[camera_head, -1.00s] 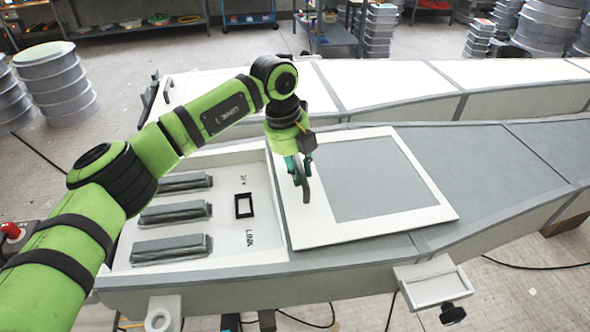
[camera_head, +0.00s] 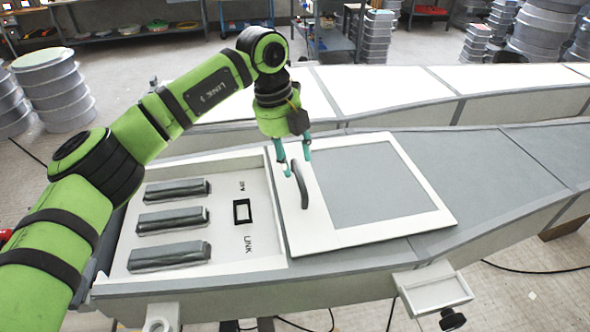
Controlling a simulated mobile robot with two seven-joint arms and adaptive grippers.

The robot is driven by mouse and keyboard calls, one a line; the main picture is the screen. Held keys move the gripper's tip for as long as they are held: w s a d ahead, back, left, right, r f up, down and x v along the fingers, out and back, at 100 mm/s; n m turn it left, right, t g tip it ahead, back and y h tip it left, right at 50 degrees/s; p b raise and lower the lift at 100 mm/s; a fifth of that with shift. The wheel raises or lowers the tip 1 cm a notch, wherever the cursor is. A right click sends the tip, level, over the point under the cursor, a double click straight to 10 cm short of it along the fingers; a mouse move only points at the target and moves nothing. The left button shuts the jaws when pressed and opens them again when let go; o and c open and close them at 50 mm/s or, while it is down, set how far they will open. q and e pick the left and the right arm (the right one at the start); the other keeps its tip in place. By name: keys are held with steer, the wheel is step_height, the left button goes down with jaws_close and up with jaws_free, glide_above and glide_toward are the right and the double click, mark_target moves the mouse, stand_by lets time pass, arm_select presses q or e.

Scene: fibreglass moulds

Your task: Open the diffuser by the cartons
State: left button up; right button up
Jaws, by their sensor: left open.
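A flat panel with a white frame (camera_head: 431,220) and a grey middle lies on the long grey mould, right of an open recess. It looks like the diffuser. A dark curved handle (camera_head: 301,190) stands on its left border. My left gripper (camera_head: 295,162) is open, with its teal fingertips at the handle's upper end, one to each side. I cannot tell whether they touch it. I see nothing that is clearly a carton. My right gripper is out of view.
The recess (camera_head: 218,264) holds three dark grey bars (camera_head: 168,256) and a small black frame (camera_head: 242,211). A second long mould with white panels (camera_head: 380,88) lies behind. Grey round stacks (camera_head: 54,88) stand at the left and back. A white bracket with a knob (camera_head: 434,288) juts out in front.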

arm_select(q)
step_height(320, 180, up, 6)
steer(key=a, duration=0.1)
steer(key=shift+s+a, duration=0.15)
steer(key=shift+r, duration=0.1)
